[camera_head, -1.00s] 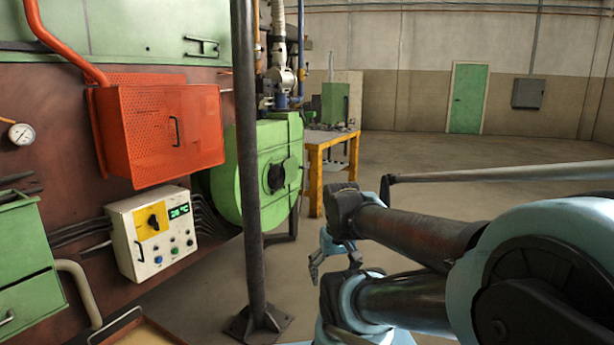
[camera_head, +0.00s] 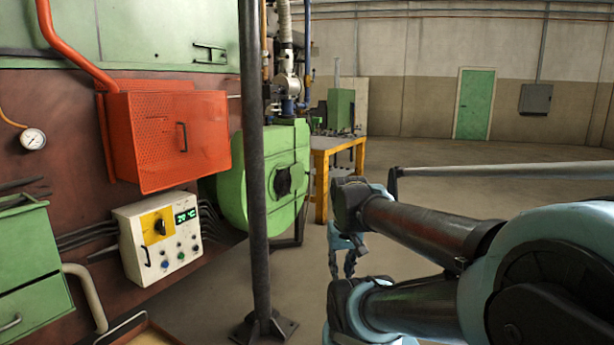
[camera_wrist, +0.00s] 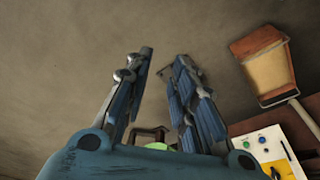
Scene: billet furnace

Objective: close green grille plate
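I cannot make out which green part is the grille plate. A large green panel (camera_head: 150,35) with a black handle spans the upper left of the furnace wall in the head view. A green drawer unit (camera_head: 28,260) stands at the lower left, and a round green housing (camera_head: 235,185) sits behind the dark post. A small green patch (camera_wrist: 160,146) shows low between the fingers in the wrist view. My gripper (camera_wrist: 163,58) is open, with nothing between its fingertips. In the head view, my gripper (camera_head: 343,268) hangs low beside my arm, right of the post, apart from the furnace.
A dark vertical post (camera_head: 258,200) stands between my arm and the furnace wall. An orange perforated box (camera_head: 165,140) and a control box (camera_head: 150,235) project from that wall. A yellow table (camera_head: 322,160) stands behind. The floor to the right is open.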

